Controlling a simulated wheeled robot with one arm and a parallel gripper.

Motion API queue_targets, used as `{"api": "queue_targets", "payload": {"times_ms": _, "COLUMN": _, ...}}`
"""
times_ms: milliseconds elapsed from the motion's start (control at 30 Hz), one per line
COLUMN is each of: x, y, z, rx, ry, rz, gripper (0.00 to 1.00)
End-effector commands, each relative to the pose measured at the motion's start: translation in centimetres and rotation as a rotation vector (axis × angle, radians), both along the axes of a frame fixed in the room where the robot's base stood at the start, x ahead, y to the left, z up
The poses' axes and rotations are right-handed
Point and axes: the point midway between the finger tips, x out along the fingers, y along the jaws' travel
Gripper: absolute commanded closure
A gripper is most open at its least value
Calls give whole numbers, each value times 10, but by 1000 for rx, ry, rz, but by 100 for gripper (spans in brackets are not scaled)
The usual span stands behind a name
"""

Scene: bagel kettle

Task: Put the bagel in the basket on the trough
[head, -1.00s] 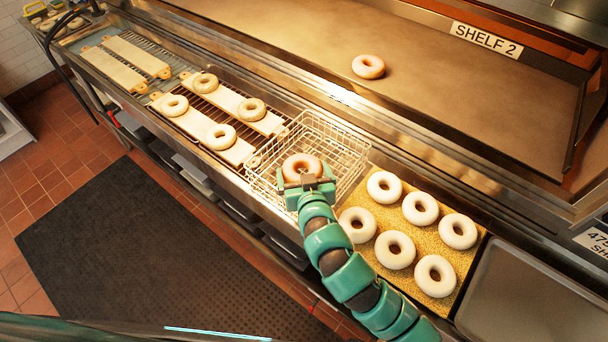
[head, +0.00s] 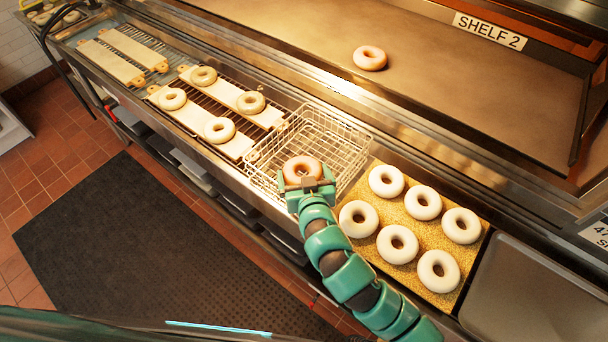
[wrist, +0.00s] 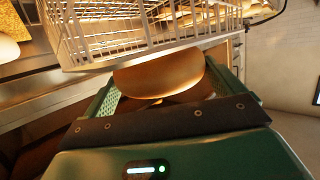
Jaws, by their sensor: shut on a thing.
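A browned bagel (head: 302,168) is held in my gripper (head: 308,184), which is shut on it. In the head view it overlaps the near part of the wire basket (head: 345,140). The wrist view shows the bagel (wrist: 160,78) between the fingers of my gripper (wrist: 160,95), with the basket's wire wall (wrist: 140,38) just beyond and above it in the picture. The bagel looks to be on the near, outer side of that wall. The basket looks empty and sits on the metal trough (head: 262,196).
Several pale bagels lie on a yellow-grained board (head: 378,252) to the right of the basket. Boards with bagels (head: 190,118) lie to the left. Another browned bagel (head: 369,58) sits on the shelf (head: 300,22) behind. An empty tray (head: 525,300) is at the right.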

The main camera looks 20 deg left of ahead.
Motion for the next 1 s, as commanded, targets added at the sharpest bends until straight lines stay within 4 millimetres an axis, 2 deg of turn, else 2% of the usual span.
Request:
{"api": "queue_targets", "payload": {"times_ms": 200, "x": 0, "y": 0, "z": -2, "rx": 0, "ry": -1, "rz": 0, "gripper": 31}}
{"api": "queue_targets", "payload": {"times_ms": 233, "x": 0, "y": 0, "z": -2, "rx": 1, "ry": 0, "rz": 0, "gripper": 4}}
{"api": "queue_targets", "payload": {"times_ms": 267, "x": 0, "y": 0, "z": -2, "rx": 0, "ry": 0, "rz": 0, "gripper": 0}}
{"api": "queue_targets", "payload": {"times_ms": 533, "x": 0, "y": 0, "z": -1, "rx": 0, "ry": 0, "rz": 0, "gripper": 0}}
{"api": "queue_targets", "payload": {"times_ms": 800, "x": 0, "y": -1, "z": 14, "rx": -2, "ry": 1, "rz": -2, "gripper": 0}}
{"api": "queue_targets", "payload": {"times_ms": 833, "x": -4, "y": -3, "z": 10, "rx": 1, "ry": 0, "rz": -1, "gripper": 0}}
{"api": "queue_targets", "payload": {"times_ms": 1000, "x": -20, "y": -11, "z": 14, "rx": 1, "ry": 0, "rz": 0, "gripper": 0}}
